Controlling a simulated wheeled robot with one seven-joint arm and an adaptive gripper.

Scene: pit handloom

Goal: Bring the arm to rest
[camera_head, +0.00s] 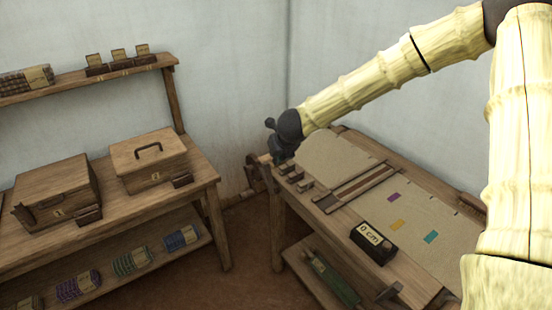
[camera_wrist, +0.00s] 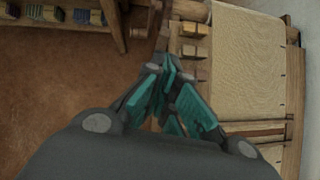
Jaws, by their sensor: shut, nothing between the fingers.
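My arm reaches from the upper right of the head view, its pale bamboo-like links stretched toward the loom. My gripper (camera_head: 283,155) is dark and hangs above the far left end of the loom table (camera_head: 277,215). In the wrist view my gripper (camera_wrist: 170,75) has its teal-padded fingers closed together at the tips, with nothing held. Small wooden blocks (camera_wrist: 188,51) lie beyond the fingertips, along the loom's edge. The arm hides part of the loom's right side in the head view.
A bench at left carries two wooden boxes (camera_head: 148,160), with coloured bundles (camera_head: 133,262) on its lower shelf. The loom holds beige cloth (camera_head: 408,205) with coloured patches and a black "0 cm" block (camera_head: 373,243). Bare floor (camera_head: 235,265) lies between bench and loom.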

